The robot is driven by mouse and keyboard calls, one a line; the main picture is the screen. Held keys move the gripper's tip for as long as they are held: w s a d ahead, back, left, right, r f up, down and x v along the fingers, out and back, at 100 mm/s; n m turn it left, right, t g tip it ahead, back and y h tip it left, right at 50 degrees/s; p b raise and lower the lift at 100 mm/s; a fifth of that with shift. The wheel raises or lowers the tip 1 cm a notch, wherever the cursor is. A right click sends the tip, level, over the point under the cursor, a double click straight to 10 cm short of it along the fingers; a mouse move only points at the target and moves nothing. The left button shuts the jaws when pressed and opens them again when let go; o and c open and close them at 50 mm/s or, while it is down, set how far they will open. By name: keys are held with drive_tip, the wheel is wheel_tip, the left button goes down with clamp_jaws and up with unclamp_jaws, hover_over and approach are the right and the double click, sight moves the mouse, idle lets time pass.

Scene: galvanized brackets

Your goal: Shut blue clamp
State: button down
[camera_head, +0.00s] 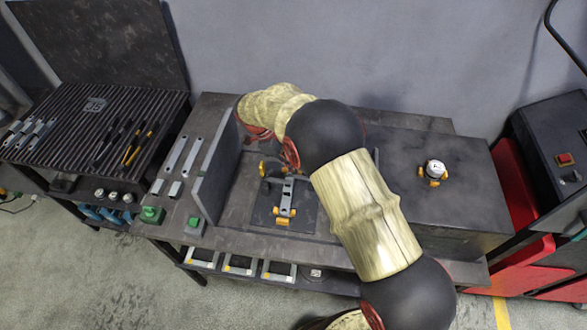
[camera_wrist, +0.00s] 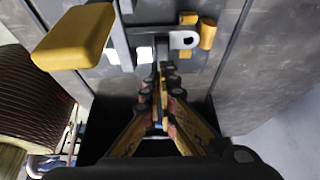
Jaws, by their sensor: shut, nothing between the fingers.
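My gripper (camera_wrist: 166,70) is shut and empty in the wrist view, its fingertips close together in front of a grey metal fixture part. A yellow-orange block (camera_wrist: 76,37) is large at the upper left of that view, left of the fingertips. A grey clamp arm (camera_wrist: 184,39) with an orange end (camera_wrist: 207,34) lies just beyond the fingertips. I cannot tell whether the fingers touch it. In the head view a grey bracket fixture (camera_head: 288,190) with orange clamp parts (camera_head: 284,212) sits on a dark plate. No part is clearly blue, so I cannot identify the blue clamp or its state.
A dark upright plate (camera_head: 214,170) stands left of the fixture. A raised dark block (camera_head: 460,195) on the right carries a white-topped knob with orange feet (camera_head: 434,172). A ribbed rack (camera_head: 90,125) with tools is at left. My arm crosses over the bench and hides part of it.

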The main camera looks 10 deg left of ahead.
drive_tip(key=v, duration=1.1)
